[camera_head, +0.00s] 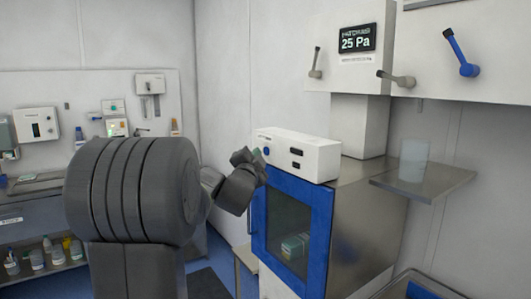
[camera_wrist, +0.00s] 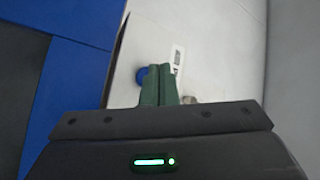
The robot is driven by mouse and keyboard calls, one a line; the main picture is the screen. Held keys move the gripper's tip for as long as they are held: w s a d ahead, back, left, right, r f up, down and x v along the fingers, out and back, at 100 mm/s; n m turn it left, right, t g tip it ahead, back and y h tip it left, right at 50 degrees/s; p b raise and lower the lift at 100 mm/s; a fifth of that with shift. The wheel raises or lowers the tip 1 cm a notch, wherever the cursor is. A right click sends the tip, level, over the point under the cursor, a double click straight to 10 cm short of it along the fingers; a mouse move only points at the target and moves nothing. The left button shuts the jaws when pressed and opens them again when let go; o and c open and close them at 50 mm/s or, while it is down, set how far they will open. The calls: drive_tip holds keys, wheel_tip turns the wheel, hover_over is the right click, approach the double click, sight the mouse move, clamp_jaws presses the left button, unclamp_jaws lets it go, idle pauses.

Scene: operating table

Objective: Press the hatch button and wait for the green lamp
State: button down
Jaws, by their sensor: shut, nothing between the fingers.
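The hatch (camera_head: 328,222) is a steel cabinet with a blue-framed glass door (camera_head: 318,240). A white control box (camera_head: 320,158) sits on top, with a blue button (camera_head: 266,151) at the left of its front and two small dark panels. My gripper (camera_head: 259,158) is shut and empty, its tips close to the button. In the wrist view the green fingers (camera_wrist: 160,75) are together, and the blue button (camera_wrist: 141,76) shows just left of their tips, partly hidden. I cannot tell whether they touch it. No lit green lamp is visible on the box.
A steel shelf with a clear beaker (camera_head: 413,160) is right of the hatch. Above hang cabinets with handles and a display (camera_head: 357,38) reading 25 Pa. A bench with bottles (camera_head: 48,245) stands at the left.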

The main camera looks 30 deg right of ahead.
drive_tip(key=shift+d, duration=0.1)
drive_tip(key=shift+d+b, duration=0.3)
drive_tip(key=shift+b, duration=0.05)
drive_tip(key=shift+d+b, duration=0.35)
drive_tip(key=shift+d, duration=0.05)
idle(0.5)
drive_tip(key=shift+a, duration=0.8)
drive_tip(key=a+p, duration=0.1)
drive_tip(key=a, duration=0.4)
drive_tip(key=shift+s+p, duration=0.2)
drive_tip(key=shift+p, duration=0.1)
drive_tip(key=shift+d, duration=0.1)
idle(0.5)
